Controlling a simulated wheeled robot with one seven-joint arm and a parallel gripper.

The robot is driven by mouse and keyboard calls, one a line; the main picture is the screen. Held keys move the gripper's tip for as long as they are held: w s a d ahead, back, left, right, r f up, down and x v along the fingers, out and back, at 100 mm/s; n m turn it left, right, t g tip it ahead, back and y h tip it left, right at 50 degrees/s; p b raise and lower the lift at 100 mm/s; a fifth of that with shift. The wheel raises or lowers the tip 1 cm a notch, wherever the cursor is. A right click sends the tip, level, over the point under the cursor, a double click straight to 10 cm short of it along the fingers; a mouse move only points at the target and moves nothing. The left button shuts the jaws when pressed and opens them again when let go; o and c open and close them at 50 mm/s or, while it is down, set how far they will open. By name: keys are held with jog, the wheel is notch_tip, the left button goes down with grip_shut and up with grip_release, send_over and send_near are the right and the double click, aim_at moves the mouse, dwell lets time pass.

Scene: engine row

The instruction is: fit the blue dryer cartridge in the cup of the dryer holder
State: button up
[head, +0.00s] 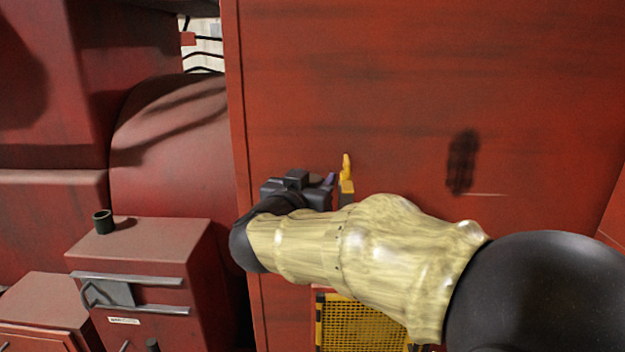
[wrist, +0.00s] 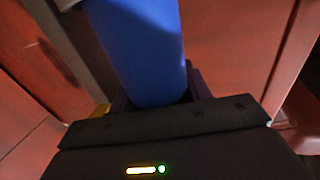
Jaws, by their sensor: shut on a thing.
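The blue dryer cartridge (wrist: 140,50) fills the upper middle of the wrist view, a smooth cylinder standing out from between my fingers. My gripper (wrist: 155,98) is shut on it. In the head view my gripper (head: 326,187) is in front of the tall red panel, and only a small bluish bit of the cartridge (head: 330,179) shows; the rest is hidden. A dark open-topped cup (head: 103,222), which looks like the dryer holder's cup, stands upright on the red cabinet at left. The gripper is well to the right of it, apart from it.
The red cabinet (head: 140,245) has a flat top and metal rails (head: 130,280) on its front. A small yellow piece (head: 346,168) shows beside my gripper. A yellow mesh panel (head: 360,325) is below my arm. A tall red panel (head: 400,100) stands behind the gripper.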

jog(key=shift+f+b, duration=0.3)
jog(key=shift+f, duration=0.15)
jog(key=o, duration=1.2)
jog(key=shift+a, duration=0.1)
jog(key=shift+f, duration=0.1)
jog(key=shift+s+a+f+b, duration=0.15)
jog(key=shift+s+a+b, duration=0.05)
jog(key=shift+s+b, duration=0.4)
jog(key=b+v, duration=0.5)
jog(key=v, duration=1.1)
jog(key=shift+r, duration=0.25)
jog(key=shift+s+a, duration=0.1)
